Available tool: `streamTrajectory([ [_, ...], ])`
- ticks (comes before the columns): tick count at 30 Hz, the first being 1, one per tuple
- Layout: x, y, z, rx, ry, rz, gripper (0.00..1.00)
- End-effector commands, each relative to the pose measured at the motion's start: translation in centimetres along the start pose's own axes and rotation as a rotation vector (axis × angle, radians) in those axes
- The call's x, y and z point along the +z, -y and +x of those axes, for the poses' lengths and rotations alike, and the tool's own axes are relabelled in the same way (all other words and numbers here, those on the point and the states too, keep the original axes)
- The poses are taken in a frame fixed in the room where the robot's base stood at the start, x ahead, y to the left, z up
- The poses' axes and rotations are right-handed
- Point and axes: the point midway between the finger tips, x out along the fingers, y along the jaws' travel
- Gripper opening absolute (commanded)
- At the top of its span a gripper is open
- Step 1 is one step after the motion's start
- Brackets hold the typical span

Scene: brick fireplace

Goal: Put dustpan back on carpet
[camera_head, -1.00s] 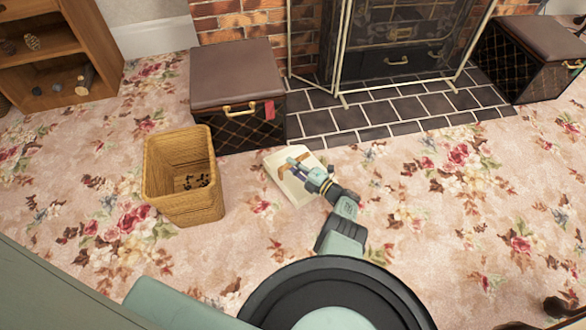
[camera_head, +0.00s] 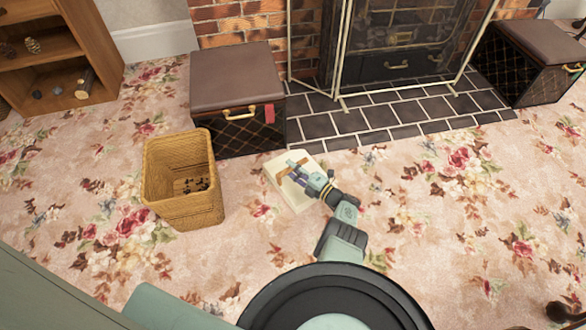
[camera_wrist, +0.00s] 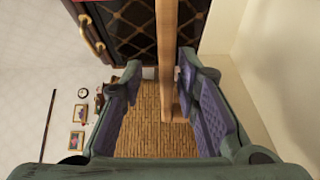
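The dustpan (camera_head: 291,199) is a cream, flat piece with a brown wooden handle (camera_head: 285,168). It rests on the floral carpet (camera_head: 330,210) in front of the hearth. My gripper (camera_head: 294,168) is over the dustpan at its handle. In the wrist view, my gripper (camera_wrist: 160,85) is open, with its purple-padded fingers either side of the wooden handle (camera_wrist: 166,50). The handle stands nearer the right finger, and I cannot tell if they touch. The dustpan's cream surface (camera_wrist: 275,75) fills the right of that view. My gripper hides part of the dustpan in the head view.
A wicker basket (camera_head: 160,175) with small dark pieces inside stands left of the dustpan. A brown-topped box (camera_head: 235,78) with a gold handle stands just behind. The dark tiled hearth (camera_head: 370,118) and the fireplace screen (camera_head: 340,60) are beyond.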

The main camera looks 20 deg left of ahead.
Motion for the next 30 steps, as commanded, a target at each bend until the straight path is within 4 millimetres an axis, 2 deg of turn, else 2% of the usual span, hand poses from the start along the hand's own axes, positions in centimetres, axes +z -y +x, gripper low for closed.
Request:
streamTrajectory([
  [5,0.1,-0.5,-0.6,0.000,0.003,0.001,0.29],
  [15,0.1,-0.6,-7.8,0.000,0.006,0.001,0.29],
  [21,0.1,-0.5,-10.9,0.001,0.003,0.000,0.29],
  [25,0.0,-0.4,-11.8,0.000,0.001,0.000,0.29],
  [30,0.0,-0.4,-12.0,0.000,-0.001,0.000,0.29],
])
